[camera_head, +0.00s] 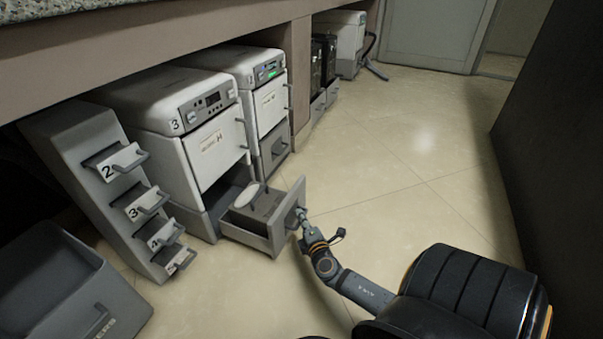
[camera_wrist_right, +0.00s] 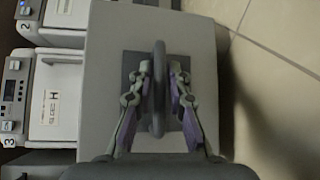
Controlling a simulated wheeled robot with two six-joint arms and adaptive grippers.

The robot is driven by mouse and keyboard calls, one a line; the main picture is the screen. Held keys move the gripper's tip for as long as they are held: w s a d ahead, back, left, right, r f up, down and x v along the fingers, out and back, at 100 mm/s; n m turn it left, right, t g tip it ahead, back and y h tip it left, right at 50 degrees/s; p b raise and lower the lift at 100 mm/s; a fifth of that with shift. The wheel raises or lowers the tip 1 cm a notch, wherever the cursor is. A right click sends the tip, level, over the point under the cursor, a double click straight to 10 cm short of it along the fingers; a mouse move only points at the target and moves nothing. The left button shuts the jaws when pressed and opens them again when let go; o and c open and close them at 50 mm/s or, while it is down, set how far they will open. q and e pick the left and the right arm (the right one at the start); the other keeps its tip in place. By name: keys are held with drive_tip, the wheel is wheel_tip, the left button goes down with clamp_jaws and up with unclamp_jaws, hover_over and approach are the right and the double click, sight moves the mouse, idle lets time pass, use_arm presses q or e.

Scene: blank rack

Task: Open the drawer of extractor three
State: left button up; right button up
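Extractor three (camera_head: 182,130) is a white box with a "3" on its front corner, left of centre in the head view. It also shows at the left of the right wrist view (camera_wrist_right: 15,95). Its grey lower drawer (camera_head: 245,234) stands pulled well out, with a pale round-ended item (camera_head: 247,195) inside. My right gripper (camera_head: 302,217) is at the drawer front. In the right wrist view its fingers (camera_wrist_right: 160,80) lie close on both sides of the upright handle (camera_wrist_right: 159,110) and seem shut on it. My left gripper is not in view.
Another extractor (camera_head: 262,95) stands behind, its lower drawer (camera_head: 274,150) closed. A sloped rack with numbered handles (camera_head: 125,200) stands left of extractor three, with a grey bin (camera_head: 65,290) in front. The tiled floor right of the drawer is clear up to a dark panel (camera_head: 550,130).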

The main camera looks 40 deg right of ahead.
drive_tip(key=v, duration=1.2)
drive_tip(key=shift+f, duration=0.1)
